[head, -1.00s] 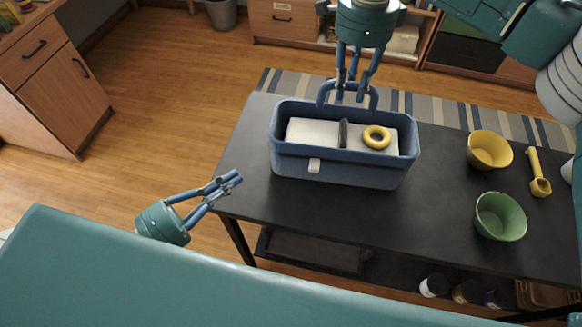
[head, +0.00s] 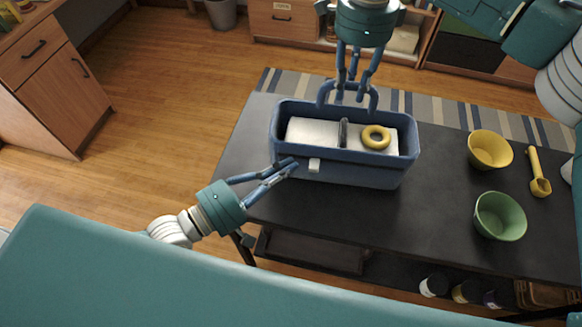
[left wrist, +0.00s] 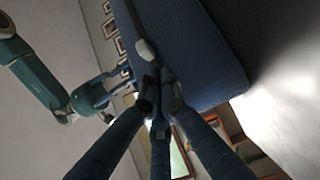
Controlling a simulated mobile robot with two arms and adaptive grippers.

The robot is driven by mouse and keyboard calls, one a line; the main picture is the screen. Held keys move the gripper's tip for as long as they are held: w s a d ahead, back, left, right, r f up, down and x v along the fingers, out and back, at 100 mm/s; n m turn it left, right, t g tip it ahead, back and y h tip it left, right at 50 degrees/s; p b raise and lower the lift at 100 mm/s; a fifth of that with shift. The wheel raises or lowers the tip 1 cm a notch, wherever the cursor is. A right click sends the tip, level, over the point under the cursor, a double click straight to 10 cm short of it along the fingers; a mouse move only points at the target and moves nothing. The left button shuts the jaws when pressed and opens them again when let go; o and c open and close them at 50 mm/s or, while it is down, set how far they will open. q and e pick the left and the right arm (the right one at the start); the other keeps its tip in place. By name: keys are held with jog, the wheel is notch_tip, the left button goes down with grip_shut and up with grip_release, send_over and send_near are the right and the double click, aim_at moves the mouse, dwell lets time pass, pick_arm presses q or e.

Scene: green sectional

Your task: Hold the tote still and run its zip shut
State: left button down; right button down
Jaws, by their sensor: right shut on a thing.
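The blue tote (head: 345,170) stands on the dark table, its top open. A pale tab, apparently the zip pull (head: 314,165), is on its near wall; it also shows in the left wrist view (left wrist: 146,50). Inside are white contents (head: 310,131), a dark divider and a yellow ring (head: 376,137). My right gripper (head: 357,97) is shut on the tote's far handle (head: 325,93). My left gripper (head: 290,165) is empty, its fingers slightly parted, just left of the pull at the near wall. In the left wrist view the left fingertips (left wrist: 159,88) lie just below the pull, apart from it.
A yellow bowl (head: 490,151), a green bowl (head: 499,216) and a yellow scoop (head: 538,172) stand to the right on the table (head: 430,210). The table between tote and bowls is clear. Jars sit on a lower shelf.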

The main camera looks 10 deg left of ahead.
pick_arm(q)
jog(key=shift+d, duration=0.75)
jog(key=d, duration=0.6)
jog(key=w+d, duration=0.1)
jog(key=d, duration=1.1)
jog(key=shift+w+d, duration=0.1)
jog(key=shift+w, duration=0.25)
pick_arm(e)
jog(key=shift+r, duration=0.1)
pick_arm(q)
jog(key=a, duration=0.2)
jog(key=s+a, duration=0.1)
jog(key=a, duration=0.1)
jog(key=shift+a+f, duration=0.15)
jog(key=shift+a, duration=0.25)
jog(key=v, duration=0.9)
pick_arm(e)
jog(key=c, duration=1.3)
grip_release()
jog(key=shift+c, duration=0.2)
